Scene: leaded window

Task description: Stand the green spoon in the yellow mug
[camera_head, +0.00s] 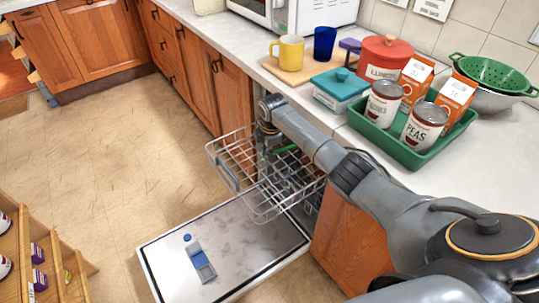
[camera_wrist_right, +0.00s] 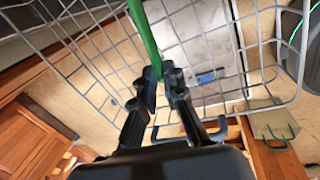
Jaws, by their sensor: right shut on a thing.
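The yellow mug (camera_head: 287,52) stands upright on a wooden board (camera_head: 302,72) on the counter, with its handle to the left. The green spoon (camera_wrist_right: 146,38) is held in my right gripper (camera_wrist_right: 161,76), whose fingers are shut on it; its far end runs out of the top of the wrist view. In the head view a bit of the green spoon (camera_head: 287,148) shows at the wire rack, below and in front of the mug. My right gripper is largely hidden there by wires and wrist. My left gripper is not in view.
The dishwasher's wire rack (camera_head: 222,172) is pulled out above its open door (camera_head: 240,250). A blue cup (camera_head: 324,43) stands right of the mug. A teal box (camera_head: 340,86), red canister (camera_head: 384,56) and green tray (camera_head: 390,143) with cans and cartons crowd the counter.

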